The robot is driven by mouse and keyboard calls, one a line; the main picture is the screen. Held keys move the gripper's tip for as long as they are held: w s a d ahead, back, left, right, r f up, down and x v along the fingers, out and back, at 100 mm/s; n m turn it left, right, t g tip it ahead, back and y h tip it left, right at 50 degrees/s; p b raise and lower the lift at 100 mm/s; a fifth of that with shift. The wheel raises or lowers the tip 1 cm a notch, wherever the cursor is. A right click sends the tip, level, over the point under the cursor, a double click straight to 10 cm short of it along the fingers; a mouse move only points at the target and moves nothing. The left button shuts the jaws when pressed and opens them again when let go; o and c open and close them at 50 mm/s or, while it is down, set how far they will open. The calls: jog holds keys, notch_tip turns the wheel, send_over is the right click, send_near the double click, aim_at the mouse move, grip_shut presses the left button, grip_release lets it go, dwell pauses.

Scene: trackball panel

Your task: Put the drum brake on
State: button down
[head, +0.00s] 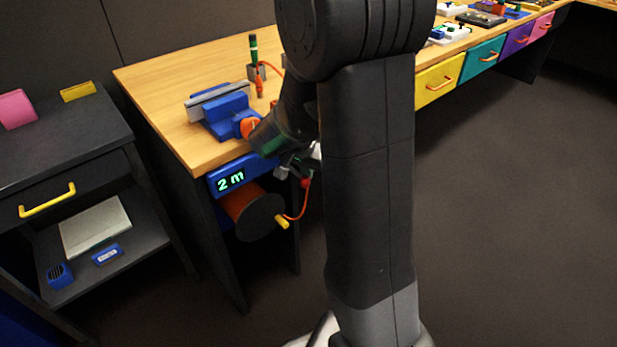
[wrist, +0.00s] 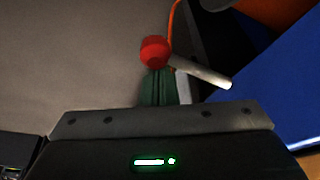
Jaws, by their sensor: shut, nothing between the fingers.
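The drum (head: 245,206) is an orange reel with a dark round flange and a yellow crank handle (head: 282,222), mounted below the front of the workbench. The brake appears as a red knob (head: 305,183) beside it. In the wrist view the red knob (wrist: 155,50) sits on the end of a pale metal lever (wrist: 203,73) slanting down to the right.
A blue panel (head: 240,176) reading "2 m" sits above the drum. A blue vise (head: 225,116) with an orange part stands on the wooden bench (head: 165,78). An orange cable (head: 302,206) hangs by the knob. A dark cabinet (head: 60,150) stands left; the floor right is clear.

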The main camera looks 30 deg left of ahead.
jog(key=m+b, duration=0.1)
jog(key=s+m+b, duration=0.1)
jog(key=shift+s+a+f+m+h, duration=0.1)
jog(key=shift+s+f+m+h, duration=0.1)
jog(key=shift+s+m+h, duration=0.15)
jog(key=s+m, duration=0.1)
jog(key=s+a+m+h+b, duration=0.1)
jog(key=m, duration=0.1)
jog(key=shift+r+m+b, duration=0.2)
jog(key=shift+m+b, duration=0.05)
jog(key=shift+b, duration=0.05)
jog(key=shift+s+g, duration=0.2)
jog(key=shift+g, duration=0.1)
notch_tip(320, 180, up, 10)
jog(key=p, duration=0.3)
jog(key=shift+f, duration=0.1)
dwell(0.6)
